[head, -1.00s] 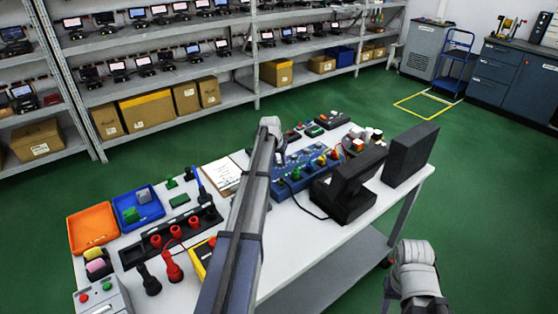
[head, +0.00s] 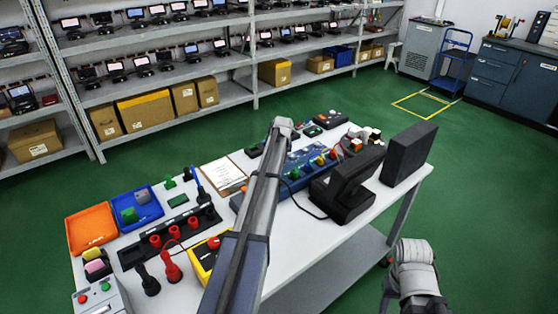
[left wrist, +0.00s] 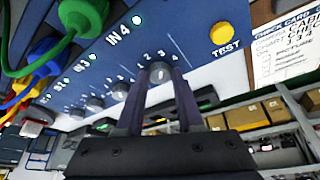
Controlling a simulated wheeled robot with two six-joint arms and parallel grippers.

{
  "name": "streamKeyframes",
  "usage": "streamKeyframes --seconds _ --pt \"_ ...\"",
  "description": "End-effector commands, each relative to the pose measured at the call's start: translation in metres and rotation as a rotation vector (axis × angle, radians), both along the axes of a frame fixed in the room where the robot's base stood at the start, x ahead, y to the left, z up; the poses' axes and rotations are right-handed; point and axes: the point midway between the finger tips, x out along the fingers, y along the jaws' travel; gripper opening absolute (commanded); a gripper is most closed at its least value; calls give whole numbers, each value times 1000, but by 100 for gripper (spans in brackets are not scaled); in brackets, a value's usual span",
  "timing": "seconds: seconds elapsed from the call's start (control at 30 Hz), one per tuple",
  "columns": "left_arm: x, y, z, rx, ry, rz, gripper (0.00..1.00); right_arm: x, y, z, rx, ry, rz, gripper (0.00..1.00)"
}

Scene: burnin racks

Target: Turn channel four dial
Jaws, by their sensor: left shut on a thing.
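The blue panel (head: 304,156) lies on the white table and fills the upper left wrist view (left wrist: 190,45). The channel four dial (left wrist: 160,74), a small grey knob beside the label IN 4, has a scale numbered 1 to 4. My left gripper (left wrist: 159,80) is shut on this dial, one dark finger on each side. I cannot tell which number the dial's mark faces. Several similar dials (left wrist: 118,92) run off to the left. In the head view my left arm hides its gripper and the dial.
A yellow TEST button (left wrist: 221,33) is close to the right of the dial. Colored plugs with cables (left wrist: 80,15) stick up at upper left. A black stand (head: 345,190) and dark box (head: 410,155) are right of the panel. A paper card (head: 223,175) lies left.

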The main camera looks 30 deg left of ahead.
Motion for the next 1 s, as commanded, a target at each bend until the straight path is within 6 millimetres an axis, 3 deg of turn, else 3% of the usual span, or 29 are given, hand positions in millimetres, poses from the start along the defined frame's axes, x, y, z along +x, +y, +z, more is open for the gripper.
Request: streamKeyframes --seconds 0.33,0.37,0.6,1.0 --pt "-1 0 0 -1 2 1 0 0 0 0 0 0 0 50" --pt "-1 0 0 -1 2 1 38 0 0 0 0 0 0 50" --pt "0 0 0 -1 1 1 65 0 0 0 0 0 0 50" --pt "-2 -1 5 -1 1 1 66 0 0 5 0 0 0 50"
